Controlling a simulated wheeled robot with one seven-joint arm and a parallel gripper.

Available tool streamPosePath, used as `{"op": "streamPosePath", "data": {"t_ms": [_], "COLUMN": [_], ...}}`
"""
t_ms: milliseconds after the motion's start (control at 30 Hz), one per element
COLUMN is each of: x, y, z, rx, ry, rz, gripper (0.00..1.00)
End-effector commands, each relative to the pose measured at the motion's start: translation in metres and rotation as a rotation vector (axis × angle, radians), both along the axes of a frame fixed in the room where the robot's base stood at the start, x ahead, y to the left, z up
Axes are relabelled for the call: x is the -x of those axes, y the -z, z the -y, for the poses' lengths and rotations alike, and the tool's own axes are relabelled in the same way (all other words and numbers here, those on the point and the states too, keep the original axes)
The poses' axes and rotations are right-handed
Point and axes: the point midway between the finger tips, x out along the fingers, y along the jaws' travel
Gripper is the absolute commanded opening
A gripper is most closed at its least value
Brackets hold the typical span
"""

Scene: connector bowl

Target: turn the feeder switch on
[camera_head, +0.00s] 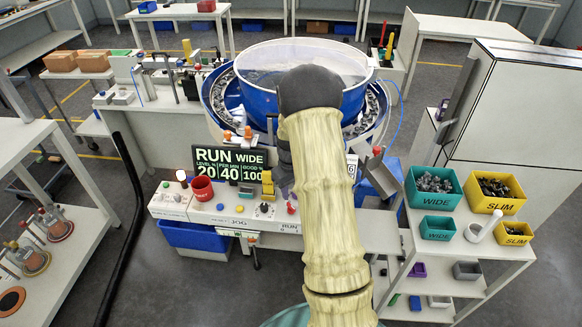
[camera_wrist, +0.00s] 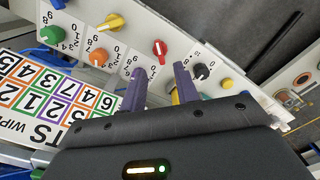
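The bowl feeder (camera_head: 245,97) is a blue round bowl with a clear rim, behind the white control panel (camera_head: 205,213). A red knob (camera_wrist: 160,47) lies just beyond the fingertips, near the gap. A black knob (camera_wrist: 201,71) is right of the right finger. My arm hides the gripper in the head view.
A display (camera_head: 230,170) reads RUN WIDE, 20, 40, 100. Green, orange and yellow numbered knobs (camera_wrist: 97,56) are on the wrist view's left. Teal bins (camera_head: 433,187) and yellow bins (camera_head: 495,192) stand right.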

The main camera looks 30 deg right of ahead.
Motion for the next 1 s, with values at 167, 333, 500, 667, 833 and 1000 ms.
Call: {"op": "streamPosePath", "data": {"t_ms": [167,333,500,667,833,1000], "x": [-0.001,-0.001,-0.001,0.000,0.000,0.000], "y": [-0.036,-0.070,-0.097,-0.108,-0.109,-0.109], "z": [0.000,0.000,0.000,0.000,0.000,0.000], "rx": [0.002,0.002,0.001,0.000,0.000,0.000], "ry": [-0.001,0.000,0.000,0.000,0.000,0.000], "rz": [0.005,0.006,0.004,0.000,0.000,0.000], "gripper": [0.31,0.31,0.31,0.31,0.31,0.31]}}
